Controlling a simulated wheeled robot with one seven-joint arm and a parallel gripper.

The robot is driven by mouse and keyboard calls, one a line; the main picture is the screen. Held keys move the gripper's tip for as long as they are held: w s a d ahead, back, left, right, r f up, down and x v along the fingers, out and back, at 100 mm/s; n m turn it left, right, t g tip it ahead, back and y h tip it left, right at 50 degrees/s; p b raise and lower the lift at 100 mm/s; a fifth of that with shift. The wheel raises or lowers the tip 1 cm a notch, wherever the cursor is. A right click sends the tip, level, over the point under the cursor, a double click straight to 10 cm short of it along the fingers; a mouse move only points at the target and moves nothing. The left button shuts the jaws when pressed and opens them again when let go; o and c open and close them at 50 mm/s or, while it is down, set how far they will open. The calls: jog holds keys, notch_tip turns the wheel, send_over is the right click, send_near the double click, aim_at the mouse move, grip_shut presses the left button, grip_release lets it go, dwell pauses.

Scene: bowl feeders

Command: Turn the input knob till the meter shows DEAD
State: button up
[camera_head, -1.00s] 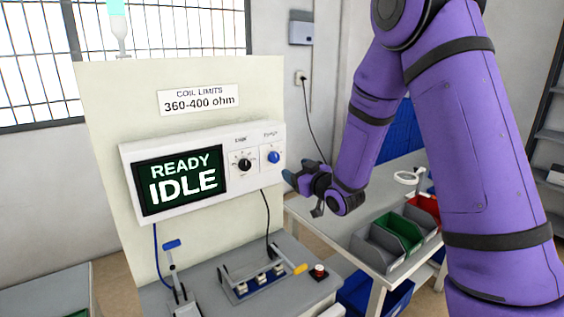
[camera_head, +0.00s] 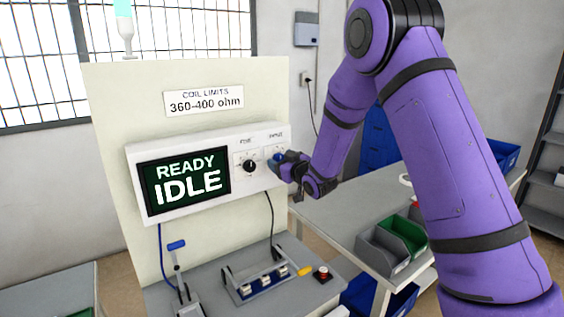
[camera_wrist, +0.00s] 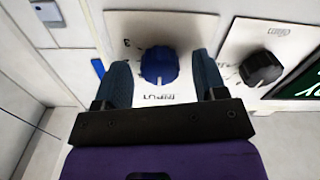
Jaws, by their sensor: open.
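The blue input knob (camera_wrist: 159,66) sits on a white plate marked INPUT in the wrist view, its white pointer line toward the lettering. My gripper (camera_wrist: 164,78) is open, with one finger on each side of the knob and visible gaps between. In the head view my gripper (camera_head: 283,163) is at the right end of the meter box and covers most of the knob. The meter screen (camera_head: 186,182) reads READY IDLE in white on dark green.
A black knob (camera_head: 249,166) sits on the box between screen and input knob; it also shows in the wrist view (camera_wrist: 262,69). Below, the bench holds a blue-handled lever (camera_head: 176,245), a clamp fixture (camera_head: 262,283) and a red button (camera_head: 323,272). Bins (camera_head: 402,236) stand at right.

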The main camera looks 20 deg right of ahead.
jog(key=shift+c, duration=0.2)
jog(key=c, duration=0.9)
jog(key=shift+m, duration=3.9)
